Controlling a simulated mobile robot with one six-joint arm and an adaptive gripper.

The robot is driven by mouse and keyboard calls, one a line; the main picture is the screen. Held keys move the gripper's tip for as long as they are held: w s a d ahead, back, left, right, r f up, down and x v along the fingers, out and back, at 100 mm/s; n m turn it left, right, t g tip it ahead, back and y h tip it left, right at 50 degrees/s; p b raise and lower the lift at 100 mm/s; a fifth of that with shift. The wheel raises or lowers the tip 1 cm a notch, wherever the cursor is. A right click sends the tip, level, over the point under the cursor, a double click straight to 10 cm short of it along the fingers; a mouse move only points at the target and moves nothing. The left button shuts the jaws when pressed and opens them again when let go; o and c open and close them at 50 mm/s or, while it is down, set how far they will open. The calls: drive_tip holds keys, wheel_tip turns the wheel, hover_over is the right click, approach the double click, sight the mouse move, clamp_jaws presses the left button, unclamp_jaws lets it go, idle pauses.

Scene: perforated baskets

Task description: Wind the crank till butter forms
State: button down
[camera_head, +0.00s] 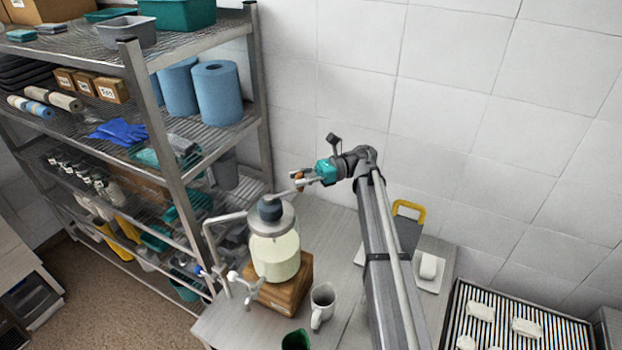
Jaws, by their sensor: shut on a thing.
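A glass churn jar (275,256) with pale cream-coloured contents stands on a wooden block (283,291) on the table. Its grey lid carries a dark gear housing (270,208). A crank (284,194) reaches from the housing to the right and ends in a small brown handle. My gripper (302,180) is shut on the crank handle, above and to the right of the jar. My arm comes in from the lower right and hides part of the table. I cannot make out any butter lumps in the jar.
A grey mug (322,304) and a green cup (296,340) stand in front of the jar. A tap (245,286) is beside the block. A metal shelf rack (160,125) stands close on the left. A white dish (430,274) and a slatted tray (465,300) lie to the right.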

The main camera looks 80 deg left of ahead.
idle(0.3)
drive_tip(key=shift+c, duration=2.1)
unclamp_jaws()
drive_tip(key=shift+r, duration=0.1)
drive_tip(key=w+d+m+t+y, duration=0.1)
drive_tip(key=w+d+m+y, duration=0.1)
drive_tip(key=w+m+y, duration=0.1)
drive_tip(key=w+d+m+t+y, duration=0.1)
drive_tip(key=w+d+m+y, duration=0.2)
drive_tip(key=w+y, duration=0.1)
drive_tip(key=w+d+f+m+t+y, duration=0.1)
drive_tip(key=w+d+m+y, duration=0.1)
drive_tip(key=y, duration=0.4)
drive_tip(key=shift+w+d+m+b, duration=0.2)
drive_tip(key=shift+w+d, duration=0.05)
drive_tip(key=shift+w, duration=0.35)
drive_tip(key=shift+w+d+m+b, duration=0.2)
drive_tip(key=shift+w, duration=0.35)
drive_tip(key=x, duration=1.4)
